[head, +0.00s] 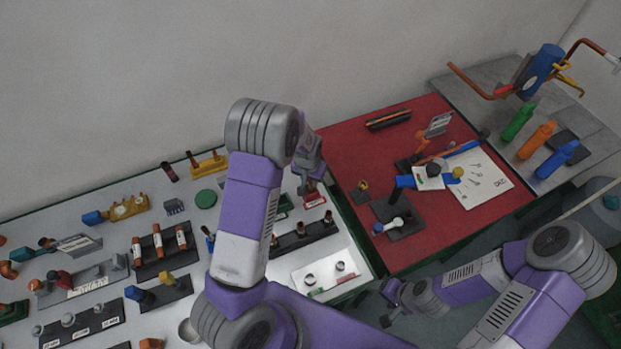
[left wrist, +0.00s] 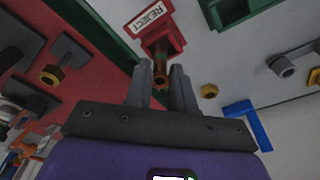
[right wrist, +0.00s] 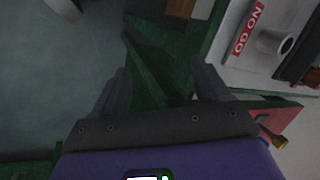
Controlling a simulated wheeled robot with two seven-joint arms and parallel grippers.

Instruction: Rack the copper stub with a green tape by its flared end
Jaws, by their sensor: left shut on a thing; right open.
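My left gripper (head: 307,188) is by the red REJECT bin (head: 315,199), at the right side of the white table. In the left wrist view its fingers (left wrist: 160,72) are shut on a copper stub (left wrist: 160,76), with the bin (left wrist: 162,38) just beyond. In the head view the stub is not clearly visible. My right gripper (head: 390,302) is open and empty beyond the front edge of the tables; the right wrist view shows its spread fingers (right wrist: 160,85).
A black block with upright copper stubs (head: 158,242) stands left of my left arm. A dark rack (head: 303,238) and a white NO GO tray (head: 355,281) lie at the white table's right end. The red table (head: 350,150) holds a dial sheet (head: 482,184) and tools.

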